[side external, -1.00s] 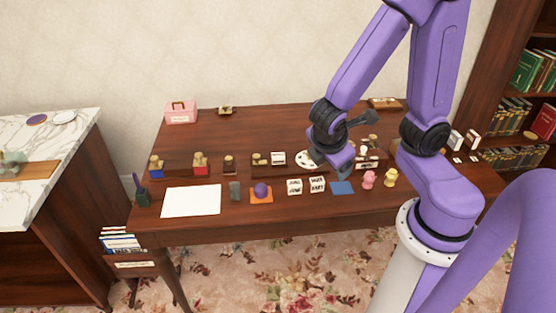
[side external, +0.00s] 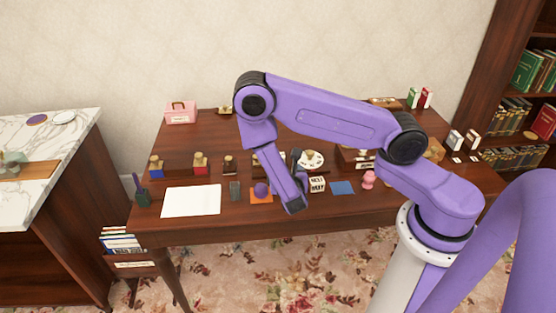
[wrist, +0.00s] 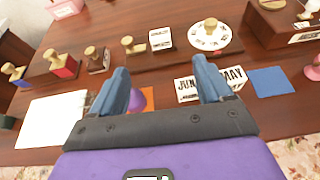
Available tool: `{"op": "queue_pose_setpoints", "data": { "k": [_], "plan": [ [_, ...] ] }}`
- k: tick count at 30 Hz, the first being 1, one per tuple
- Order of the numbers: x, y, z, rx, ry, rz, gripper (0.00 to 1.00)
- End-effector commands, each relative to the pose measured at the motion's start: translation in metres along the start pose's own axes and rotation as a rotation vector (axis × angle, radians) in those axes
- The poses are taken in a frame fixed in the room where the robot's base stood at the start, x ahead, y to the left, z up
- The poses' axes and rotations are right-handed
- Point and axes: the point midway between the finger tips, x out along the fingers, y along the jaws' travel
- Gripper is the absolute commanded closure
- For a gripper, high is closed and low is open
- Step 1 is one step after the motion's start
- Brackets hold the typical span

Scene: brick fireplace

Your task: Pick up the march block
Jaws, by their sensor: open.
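I cannot pick out a block reading MARCH. White lettered blocks stand on the table. In the wrist view one shows JUN (wrist: 185,90), partly behind my right finger, and beside it one shows MAY (wrist: 234,78). In the side view a lettered white block (side external: 317,185) shows just right of my arm, its text too small to read surely. Another white block (wrist: 160,39) sits on a dark wooden holder, its print unreadable. My gripper (wrist: 161,66) is open and empty, its blue fingers apart above the table, on the near side of the holder. In the side view my arm mostly hides it.
A purple ball (wrist: 136,100) on an orange square is partly behind my left finger. A blue square (wrist: 270,81) lies right of the blocks. White paper (side external: 191,201) lies left. Stamps (wrist: 60,63) and a round white dial (wrist: 210,36) stand behind. A pink figure (side external: 368,180) is at right.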

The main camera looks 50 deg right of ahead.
Motion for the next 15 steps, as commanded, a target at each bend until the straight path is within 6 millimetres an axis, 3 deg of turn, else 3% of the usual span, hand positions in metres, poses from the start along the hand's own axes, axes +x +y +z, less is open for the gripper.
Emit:
{"op": "queue_pose_setpoints", "data": {
  "k": [5, 15],
  "plan": [
    [0.008, 0.000, -0.009, -0.029, 0.013, 0.018, 0.21],
    [0.067, 0.000, -0.009, -0.024, 0.012, 0.015, 0.21]
  ]
}}
